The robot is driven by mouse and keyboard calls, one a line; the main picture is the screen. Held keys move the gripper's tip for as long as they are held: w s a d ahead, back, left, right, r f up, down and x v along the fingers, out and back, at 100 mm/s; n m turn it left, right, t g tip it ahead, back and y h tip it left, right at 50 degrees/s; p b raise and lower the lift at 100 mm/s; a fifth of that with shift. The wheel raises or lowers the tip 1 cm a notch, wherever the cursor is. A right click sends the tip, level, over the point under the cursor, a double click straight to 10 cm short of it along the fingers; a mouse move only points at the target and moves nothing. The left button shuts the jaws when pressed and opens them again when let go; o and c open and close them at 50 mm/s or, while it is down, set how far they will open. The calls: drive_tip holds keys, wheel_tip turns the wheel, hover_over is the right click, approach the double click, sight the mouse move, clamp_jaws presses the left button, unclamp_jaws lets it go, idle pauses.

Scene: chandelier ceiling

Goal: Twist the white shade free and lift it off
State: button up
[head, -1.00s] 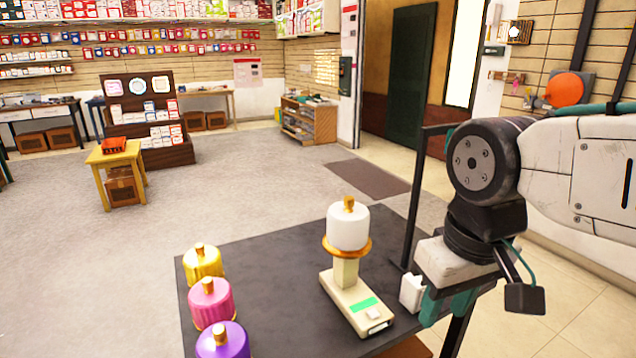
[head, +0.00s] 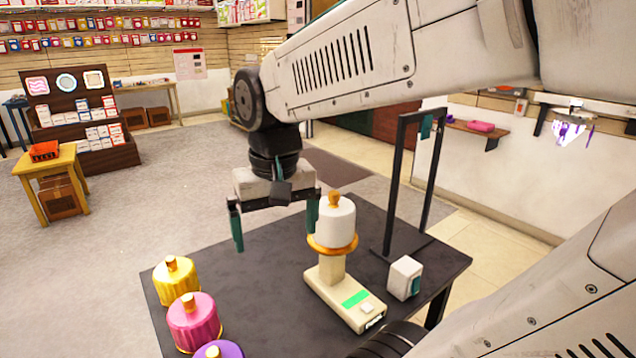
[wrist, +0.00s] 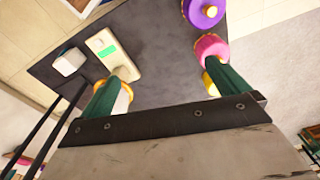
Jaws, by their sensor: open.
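The white shade (head: 335,222) sits upright on a gold ring (head: 333,246) atop a cream stand with a green panel (head: 345,296), on the dark table. A gold knob tops the shade. My gripper (head: 275,232) is open and empty, pointing down, just left of the shade in the head view. Its right finger overlaps the shade's left edge in the picture; I cannot tell whether they touch. In the wrist view, the fingers of my gripper (wrist: 168,90) are spread wide, and the shade (wrist: 121,104) shows partly hidden behind the left finger.
Yellow (head: 176,283), pink (head: 194,322) and purple (head: 219,350) shades stand along the table's left side. A small white block (head: 404,278) lies right of the stand. A black upright frame (head: 432,180) stands behind it. Bare dark tabletop (head: 250,270) lies left of the stand.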

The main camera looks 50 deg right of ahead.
sight(333, 193)
drive_tip(key=w+d+f+m, duration=0.1)
drive_tip(key=w+d+m, duration=0.1)
drive_tip(key=d, duration=0.6)
drive_tip(key=w+d+f+m, duration=0.1)
drive_tip(key=w+d+m, duration=0.1)
drive_tip(key=d+m, duration=0.3)
drive_tip(key=w+d+f+m+g, duration=0.1)
drive_tip(key=d+m, duration=0.3)
drive_tip(key=d, duration=0.6)
drive_tip(key=shift+w+d+f, duration=0.3)
drive_tip(key=shift+w+d, duration=0.1)
drive_tip(key=shift+w, duration=0.25)
wheel_tip(333, 193, down, 8)
drive_tip(key=shift+r, duration=0.25)
drive_tip(key=c, duration=0.7)
drive_tip(key=shift+n, duration=1.8)
